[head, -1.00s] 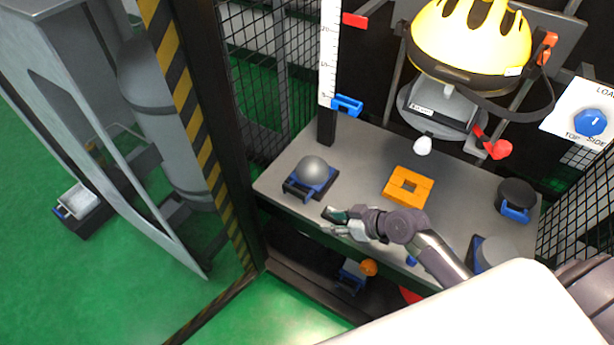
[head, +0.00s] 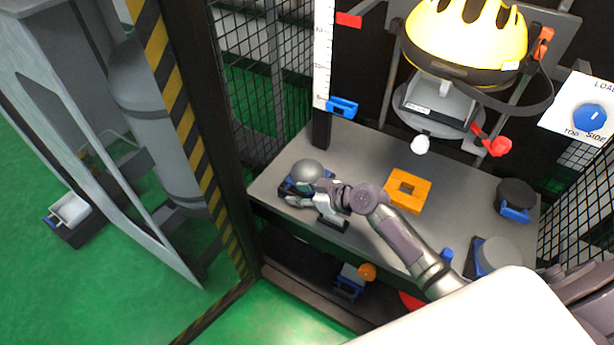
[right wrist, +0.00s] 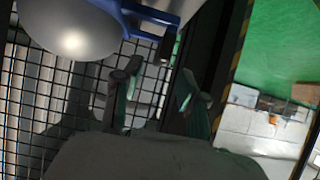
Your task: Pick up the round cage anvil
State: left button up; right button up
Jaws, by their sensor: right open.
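The round anvil, a grey dome (head: 307,170) on a dark base with blue parts, sits at the left end of the grey bench (head: 352,150) inside the cage. My right gripper (head: 299,194) is open and empty at the near side of the dome, partly covering its base. I cannot tell whether it touches it. In the right wrist view, the dome (right wrist: 72,28) and its blue handle (right wrist: 152,14) are at the upper left, beyond and left of the open fingers (right wrist: 160,88). My left gripper is not in view.
An orange square block (head: 424,187) lies mid-bench. A black cylinder (head: 516,192) and a grey disc (head: 499,253) stand at the right. A yellow helmet (head: 468,40) hangs above the bench. A striped post (head: 182,100) and mesh (head: 262,90) flank the left.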

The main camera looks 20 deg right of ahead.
aim_at(288, 191)
jog(key=x, duration=0.4)
jog(key=shift+w+f, duration=0.15)
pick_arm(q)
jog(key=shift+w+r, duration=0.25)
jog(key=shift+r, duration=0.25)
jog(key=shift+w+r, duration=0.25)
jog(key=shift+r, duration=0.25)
pick_arm(e)
jog(key=shift+d, duration=0.1)
grip_shut()
jog(key=shift+w+r, duration=0.1)
jog(key=shift+r, duration=0.1)
